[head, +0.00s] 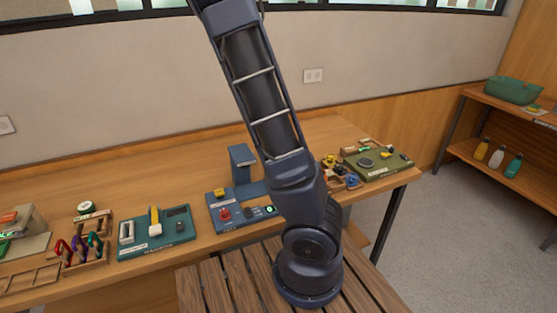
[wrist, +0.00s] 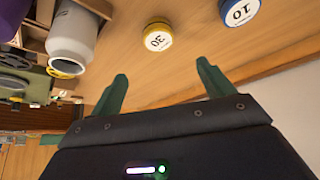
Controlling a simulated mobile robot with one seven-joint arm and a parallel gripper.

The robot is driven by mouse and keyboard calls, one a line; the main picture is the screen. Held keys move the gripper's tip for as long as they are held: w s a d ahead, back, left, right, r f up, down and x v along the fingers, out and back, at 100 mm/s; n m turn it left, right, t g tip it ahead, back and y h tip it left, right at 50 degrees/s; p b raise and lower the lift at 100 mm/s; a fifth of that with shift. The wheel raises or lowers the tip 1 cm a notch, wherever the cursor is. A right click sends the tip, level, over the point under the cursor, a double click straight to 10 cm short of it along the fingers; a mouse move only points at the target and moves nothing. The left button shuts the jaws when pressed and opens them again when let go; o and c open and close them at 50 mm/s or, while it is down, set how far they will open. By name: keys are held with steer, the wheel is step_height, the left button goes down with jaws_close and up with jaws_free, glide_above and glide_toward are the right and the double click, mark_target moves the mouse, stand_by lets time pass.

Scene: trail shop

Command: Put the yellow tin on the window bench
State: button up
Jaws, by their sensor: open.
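In the wrist view, a yellow tin (wrist: 158,38) with a white top marked 30 stands on a wooden surface (wrist: 195,45). It lies just beyond the gap between the fingertips of my gripper (wrist: 160,78). The two green fingers are spread apart with nothing between them. In the head view, a long wooden bench (head: 130,185) runs along the wall under the window. My arm rises across the middle of that view, with its gripper out of the frame. I cannot make out the yellow tin there.
A blue tin (wrist: 240,10) marked 10 stands right of the yellow one. A grey-white container (wrist: 72,38) stands left. Several devices, including a teal one (head: 155,235) and an olive one (head: 378,164), sit on the bench. A shelf with bottles (head: 497,157) stands far right.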

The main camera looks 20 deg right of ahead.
steer(key=shift+f, duration=1)
steer(key=shift+x, duration=1.3)
steer(key=shift+w+d+f, duration=0.2)
steer(key=shift+d+f, duration=0.05)
steer(key=shift+f, duration=0.35)
steer(key=shift+w+d+f, duration=0.15)
steer(key=shift+w+f, duration=0.2)
steer(key=shift+f, duration=0.2)
steer(key=shift+w+d+f, duration=0.1)
steer(key=shift+f, duration=0.2)
steer(key=shift+x, duration=2.4)
